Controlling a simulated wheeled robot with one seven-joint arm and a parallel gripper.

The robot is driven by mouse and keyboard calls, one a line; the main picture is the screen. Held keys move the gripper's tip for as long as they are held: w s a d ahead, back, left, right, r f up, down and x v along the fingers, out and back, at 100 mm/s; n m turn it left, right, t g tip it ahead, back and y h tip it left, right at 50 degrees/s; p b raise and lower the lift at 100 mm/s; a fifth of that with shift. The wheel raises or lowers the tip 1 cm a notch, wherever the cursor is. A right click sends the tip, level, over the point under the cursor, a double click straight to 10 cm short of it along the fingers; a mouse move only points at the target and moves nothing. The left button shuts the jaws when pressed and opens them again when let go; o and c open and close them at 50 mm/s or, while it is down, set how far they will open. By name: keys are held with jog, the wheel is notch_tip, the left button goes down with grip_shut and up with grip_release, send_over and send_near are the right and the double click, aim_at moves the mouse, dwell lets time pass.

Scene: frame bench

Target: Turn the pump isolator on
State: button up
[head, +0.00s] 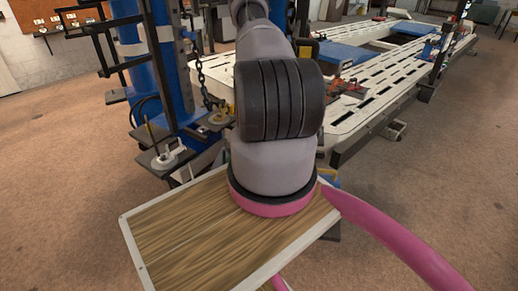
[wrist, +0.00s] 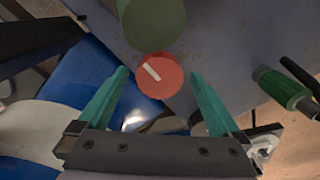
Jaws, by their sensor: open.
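A round red knob (wrist: 159,75) with a pale slanted bar on its face shows in the wrist view, near the middle; it looks like the pump isolator. The bar runs from upper left to lower right. My gripper (wrist: 160,85) is open, with one green finger on each side of the knob. I cannot tell whether the fingers touch it or how deep they reach. A dark green cylinder (wrist: 153,22) stands just beyond the knob. In the head view my arm hides the knob and the gripper.
A green-handled part (wrist: 282,90) lies right of my gripper in the wrist view. In the head view a blue post (head: 165,65) with brackets and a chain stands left of my arm. A long white slotted frame bench (head: 390,85) lies behind. Brown floor (head: 60,160) is clear at left.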

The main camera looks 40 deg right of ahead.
jog(key=shift+f, duration=0.55)
jog(key=c, duration=1.3)
